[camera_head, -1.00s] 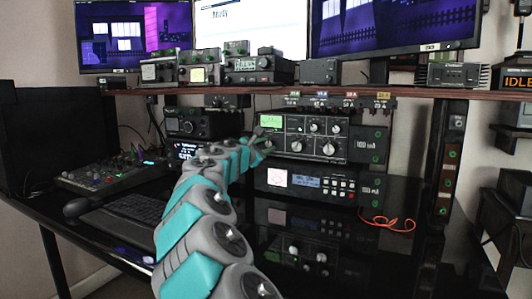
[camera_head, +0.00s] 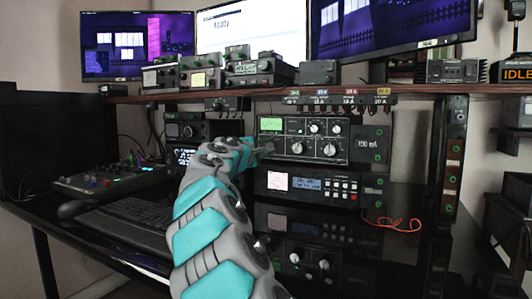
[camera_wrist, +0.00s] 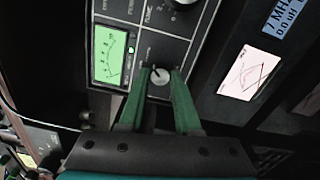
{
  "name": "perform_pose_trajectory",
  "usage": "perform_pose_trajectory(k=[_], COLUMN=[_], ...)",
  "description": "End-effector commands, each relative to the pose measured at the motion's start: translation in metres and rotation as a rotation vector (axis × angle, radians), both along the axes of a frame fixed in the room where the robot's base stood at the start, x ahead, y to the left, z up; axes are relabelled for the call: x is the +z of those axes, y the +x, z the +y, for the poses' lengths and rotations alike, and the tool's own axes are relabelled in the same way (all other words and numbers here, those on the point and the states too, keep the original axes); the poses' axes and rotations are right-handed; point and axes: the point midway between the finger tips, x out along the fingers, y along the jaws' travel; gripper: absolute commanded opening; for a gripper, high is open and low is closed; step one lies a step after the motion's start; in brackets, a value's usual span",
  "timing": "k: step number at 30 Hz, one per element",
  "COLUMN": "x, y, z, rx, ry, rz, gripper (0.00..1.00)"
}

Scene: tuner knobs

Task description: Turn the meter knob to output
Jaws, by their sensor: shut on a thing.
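The tuner (camera_head: 281,137) is a black box with a green-lit meter and several pale knobs, on the shelf unit under the monitors. In the wrist view its lit meter (camera_wrist: 110,54) is at upper left. The small round meter knob (camera_wrist: 160,76) with a dark pointer line sits beside the meter. My gripper (camera_wrist: 160,84) has its two green fingers on either side of this knob, shut on it. In the head view my gripper (camera_head: 265,149) reaches the tuner's lower left front, and the knob is hidden there. I cannot read the labels around the knob.
Below the tuner is another unit with a pink-white panel (camera_head: 281,180) and a blue display (camera_head: 306,184). A larger knob (camera_wrist: 183,2) is at the wrist view's top edge. Left are a keyboard (camera_head: 130,217) and a mixer (camera_head: 110,183). A red cable (camera_head: 390,224) lies at right.

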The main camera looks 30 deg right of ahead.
Motion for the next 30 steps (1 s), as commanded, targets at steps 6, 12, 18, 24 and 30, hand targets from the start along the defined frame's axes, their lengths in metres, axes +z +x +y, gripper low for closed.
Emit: perform_pose_trajectory(k=[6, 12, 18, 24, 30], x=[-0.0018, -0.0016, -0.0014, -0.0007, -0.0003], y=[0.0000, -0.0001, -0.0001, -0.0001, -0.0002], z=[-0.0006, -0.0006, -0.0007, -0.0004, 0.0001], rx=[-0.002, -0.002, -0.002, 0.000, 0.000], ry=[0.012, 0.012, 0.011, 0.009, 0.009], rz=[-0.014, -0.014, -0.013, -0.014, -0.013], gripper=[0.00, 0.00, 0.44, 0.62, 0.62])
